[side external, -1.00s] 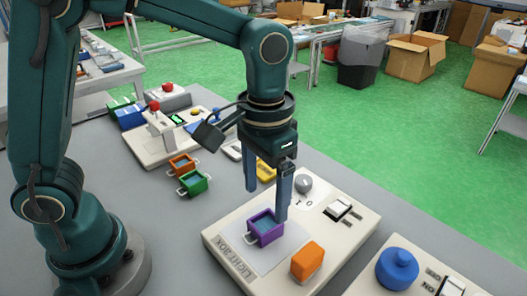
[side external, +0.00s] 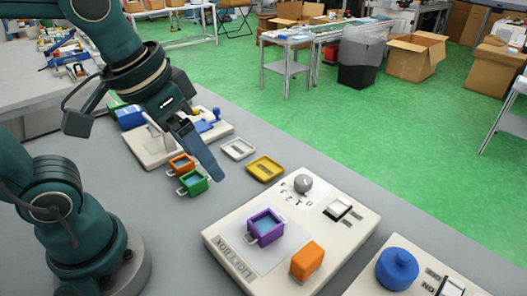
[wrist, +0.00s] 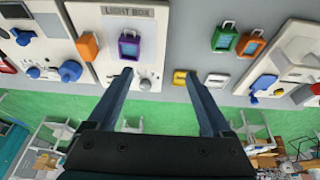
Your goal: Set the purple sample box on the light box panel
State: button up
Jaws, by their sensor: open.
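The purple sample box (side external: 265,226), with a blue inside and light handles, sits upright on the pale panel (side external: 243,252) of the light box (side external: 222,251). It also shows in the wrist view (wrist: 129,45), near the "LIGHT BOX" lettering. My gripper (side external: 207,172) is raised and tilted, well to the left of and behind the purple box in the side view. In the wrist view its two fingers (wrist: 159,76) are spread wide with nothing between them. In the side view one finger largely hides the other.
An orange block (side external: 307,261) stands on the light box beside the panel, near a grey knob (side external: 303,183) and a switch (side external: 339,208). Green (side external: 193,183) and orange (side external: 181,164) boxes, a yellow tray (side external: 265,168) and a white tray (side external: 238,149) lie behind. A blue knob (side external: 397,268) is front right.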

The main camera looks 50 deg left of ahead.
jog(key=shift+s+a+f+t, duration=0.35)
jog(key=shift+s+a+f, duration=0.1)
jog(key=shift+s, duration=0.15)
jog(key=shift+s+a+f+t, duration=0.35)
jog(key=shift+s+a+f, duration=0.1)
jog(key=shift+s, duration=0.1)
